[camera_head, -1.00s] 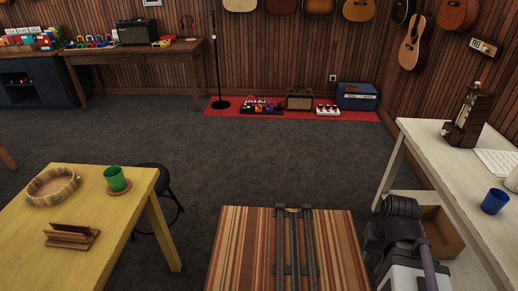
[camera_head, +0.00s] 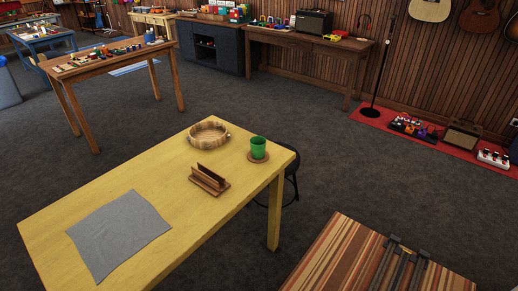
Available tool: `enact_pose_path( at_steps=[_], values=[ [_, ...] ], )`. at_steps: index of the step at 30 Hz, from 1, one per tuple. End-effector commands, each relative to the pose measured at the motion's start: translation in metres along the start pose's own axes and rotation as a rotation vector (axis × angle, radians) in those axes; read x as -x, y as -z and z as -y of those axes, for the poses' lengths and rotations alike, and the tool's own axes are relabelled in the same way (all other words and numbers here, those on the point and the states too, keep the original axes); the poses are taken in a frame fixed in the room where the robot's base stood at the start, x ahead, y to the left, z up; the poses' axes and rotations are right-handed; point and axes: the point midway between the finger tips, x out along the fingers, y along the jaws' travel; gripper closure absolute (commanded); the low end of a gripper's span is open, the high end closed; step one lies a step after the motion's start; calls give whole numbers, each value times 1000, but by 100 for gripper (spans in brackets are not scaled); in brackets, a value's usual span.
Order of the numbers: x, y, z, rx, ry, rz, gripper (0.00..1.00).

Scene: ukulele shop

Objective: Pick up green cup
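The green cup (camera_head: 258,147) stands upright on a round brown coaster (camera_head: 251,158) near the far right corner of the yellow table (camera_head: 160,170). The cup shows whole, with nothing in front of it. My gripper is not in view.
A round wooden tray (camera_head: 208,135) and a wooden holder (camera_head: 209,180) sit left of the cup. A grey cloth (camera_head: 119,235) lies at the table's left end. A dark stool (camera_head: 290,180) stands by the right end. A striped surface (camera_head: 350,258) is at lower right.

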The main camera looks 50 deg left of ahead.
Motion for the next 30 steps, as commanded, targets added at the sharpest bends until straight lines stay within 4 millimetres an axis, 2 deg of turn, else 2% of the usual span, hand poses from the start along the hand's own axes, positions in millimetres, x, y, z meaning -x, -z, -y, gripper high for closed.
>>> enact_pose_path(
  at_steps=[14,30],
  values=[
    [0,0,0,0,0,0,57],
    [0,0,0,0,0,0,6]
  ],
)
